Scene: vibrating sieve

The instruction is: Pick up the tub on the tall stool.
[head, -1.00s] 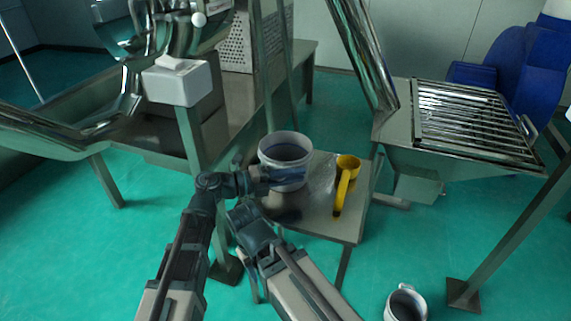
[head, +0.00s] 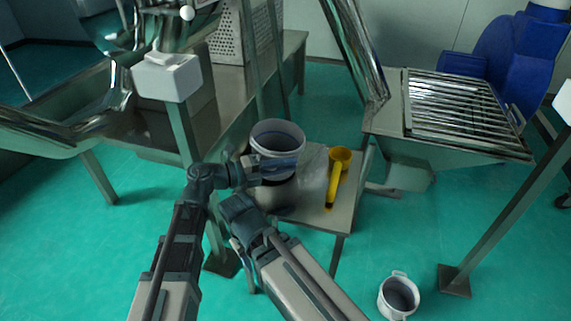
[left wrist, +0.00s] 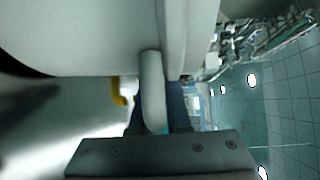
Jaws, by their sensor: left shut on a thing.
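The tub (head: 277,133) is a white open bucket with a grey inside, standing upright at the left part of the tall stool's top (head: 312,208). In the left wrist view its pale wall (left wrist: 90,40) and upright side handle (left wrist: 152,90) fill the near part. My left gripper (head: 280,168) is at the tub's near side, shut on its handle. A dark patch shows on the stool below the tub; the tub looks slightly raised, but the gripper hides part of its base. My right gripper's fingers cannot be made out.
A second white container (head: 397,295) stands on the floor. A sieve machine with a barred top (head: 460,110) is at right. A metal bench and white box (head: 167,77) are at left.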

